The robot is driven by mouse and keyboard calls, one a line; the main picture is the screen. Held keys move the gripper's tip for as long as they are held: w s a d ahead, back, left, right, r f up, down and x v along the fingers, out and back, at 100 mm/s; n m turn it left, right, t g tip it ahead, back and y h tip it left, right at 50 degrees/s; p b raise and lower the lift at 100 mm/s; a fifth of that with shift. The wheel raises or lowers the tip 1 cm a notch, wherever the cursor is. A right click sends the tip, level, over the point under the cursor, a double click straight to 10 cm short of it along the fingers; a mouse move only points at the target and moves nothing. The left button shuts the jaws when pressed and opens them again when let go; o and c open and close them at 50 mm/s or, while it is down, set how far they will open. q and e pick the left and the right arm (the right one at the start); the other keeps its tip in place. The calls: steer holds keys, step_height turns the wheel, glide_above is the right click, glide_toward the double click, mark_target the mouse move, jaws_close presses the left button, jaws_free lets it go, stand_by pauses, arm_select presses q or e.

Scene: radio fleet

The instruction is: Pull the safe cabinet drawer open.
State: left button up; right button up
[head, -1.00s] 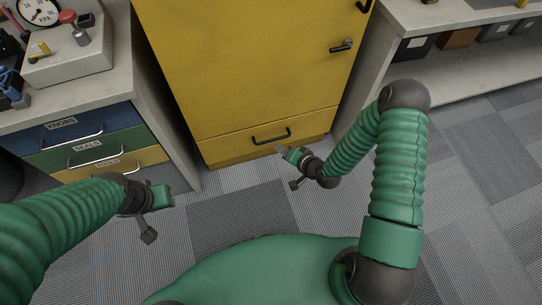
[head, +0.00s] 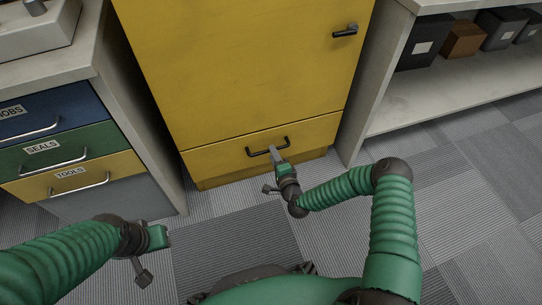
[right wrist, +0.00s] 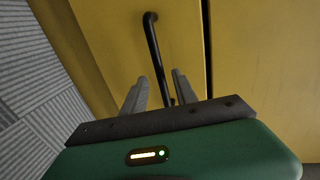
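The yellow safe cabinet (head: 240,70) stands ahead in the head view. Its bottom drawer (head: 215,160) is closed, with a black bar handle (head: 254,153) on its front. My right gripper (head: 275,154) is at this handle, pointing at the drawer front. In the right wrist view its two grey fingers (right wrist: 160,92) are apart. The black handle (right wrist: 154,50) runs down between them, closer to the right finger; I cannot tell if they touch. My left gripper (head: 155,238) is low at the left, away from the cabinet; its fingers are unclear.
A bench with blue, green and yellow drawers (head: 75,165) stands left of the cabinet. A pale shelf unit (head: 425,90) with dark and brown bins stands at the right. The cabinet's upper door has a black handle (head: 345,31). Carpeted floor (head: 235,245) in front is clear.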

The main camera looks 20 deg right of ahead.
steer(key=b+x, duration=0.1)
steer(key=x, duration=0.1)
steer(key=shift+w+f, duration=0.25)
steer(key=shift+w, duration=0.1)
steer(key=shift+w+r, duration=0.1)
steer(key=shift+w, duration=0.25)
jaws_close()
steer(key=shift+s, duration=0.1)
stand_by(0.8)
